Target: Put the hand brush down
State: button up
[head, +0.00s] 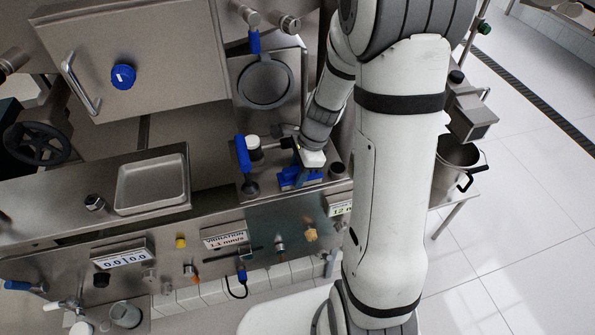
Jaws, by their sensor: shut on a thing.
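My arm reaches down from the top right, and my gripper (311,160) is at the small steel ledge right of the centre of the bench. It is shut on the blue hand brush (298,178), which is just below and left of the white gripper body. The brush is close over the ledge. I cannot tell whether it touches the surface. The fingertips and part of the brush are hidden by the gripper and are small in this view.
A blue-handled upright valve (243,156) and a white-capped fitting (254,146) stand just left of the brush. A shallow steel tray (151,212) lies farther left. A steel pot (457,162) stands on a side table at right. Labelled panels line the bench front.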

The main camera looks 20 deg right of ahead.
jog(key=o, duration=1.1)
jog(key=shift+f, duration=0.15)
jog(key=shift+f+b, duration=0.2)
jog(key=shift+b, duration=0.2)
jog(key=p+v, duration=0.1)
jog(key=v, duration=0.6)
jog(key=shift+d+r, duration=0.1)
jog(key=shift+r, duration=0.3)
jog(key=s+a+r+n+t+h, duration=0.2)
jog(key=s+r+n+h, duration=0.1)
jog(key=s+r+n, duration=0.7)
jog(key=s+n, duration=0.4)
jog(key=n, duration=0.4)
